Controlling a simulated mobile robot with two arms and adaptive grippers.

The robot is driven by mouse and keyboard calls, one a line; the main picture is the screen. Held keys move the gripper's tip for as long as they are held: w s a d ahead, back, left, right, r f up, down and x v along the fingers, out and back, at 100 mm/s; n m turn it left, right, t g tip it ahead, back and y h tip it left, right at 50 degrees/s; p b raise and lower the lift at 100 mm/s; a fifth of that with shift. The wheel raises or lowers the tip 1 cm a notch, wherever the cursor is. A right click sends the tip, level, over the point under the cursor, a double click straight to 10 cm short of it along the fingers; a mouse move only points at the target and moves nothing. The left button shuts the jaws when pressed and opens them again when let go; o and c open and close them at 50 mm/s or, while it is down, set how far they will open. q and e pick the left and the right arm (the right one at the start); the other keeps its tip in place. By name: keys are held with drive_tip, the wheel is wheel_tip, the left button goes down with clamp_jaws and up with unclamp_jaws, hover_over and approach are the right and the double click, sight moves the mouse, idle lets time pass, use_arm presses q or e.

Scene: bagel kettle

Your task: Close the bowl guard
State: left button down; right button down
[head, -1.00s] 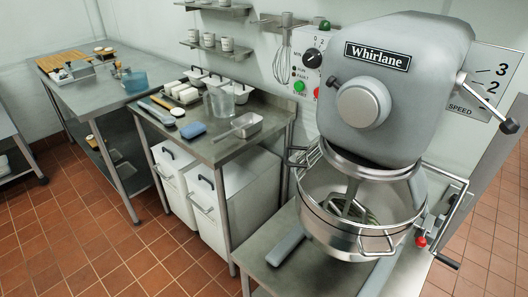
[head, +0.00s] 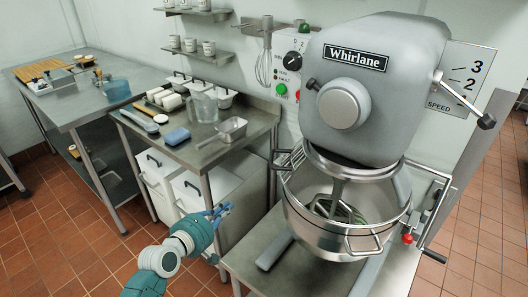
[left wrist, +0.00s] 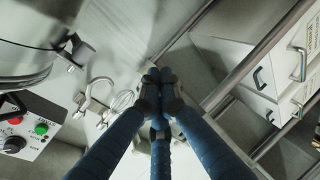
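The grey mixer (head: 375,90) marked Whirlane stands at the right in the head view. The bowl guard (head: 288,160) shows as thin metal bars at the left of the bowl's upper rim; how far round it stands is hard to tell. The steel bowl (head: 335,222) hangs below, with a whisk-like tool and something green inside. My left gripper (head: 222,210) is left of and lower than the bowl, clear of the guard. In the left wrist view its blue fingers (left wrist: 160,92) converge with their tips together and hold nothing. My right gripper is out of view.
A control panel with red and green buttons (head: 281,89) is on the wall behind the mixer. A steel side table (head: 185,148) with tubs, a jug and a blue sponge stands left, with white bins (head: 190,190) beneath. A red knob (head: 407,239) is right of the bowl.

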use_arm(q)
drive_tip(key=d+r+t+h, duration=0.1)
drive_tip(key=d+r+h, duration=0.1)
drive_tip(key=r, duration=0.7)
drive_tip(key=d+r+t+h, duration=0.1)
drive_tip(key=d+r+h, duration=0.15)
drive_tip(key=r, duration=0.75)
drive_tip(key=d+p+x, duration=0.1)
drive_tip(key=p+x, duration=0.1)
drive_tip(key=x, duration=0.8)
drive_tip(key=shift+n+y, duration=0.25)
drive_tip(key=shift+n, duration=0.15)
drive_tip(key=s, duration=0.1)
drive_tip(key=s+p, duration=0.1)
drive_tip(key=s, duration=0.2)
drive_tip(key=shift+s+d+f+p, duration=0.1)
drive_tip(key=shift+s+d+p, duration=0.2)
drive_tip(key=shift+p, duration=0.1)
drive_tip(key=shift+w, duration=0.1)
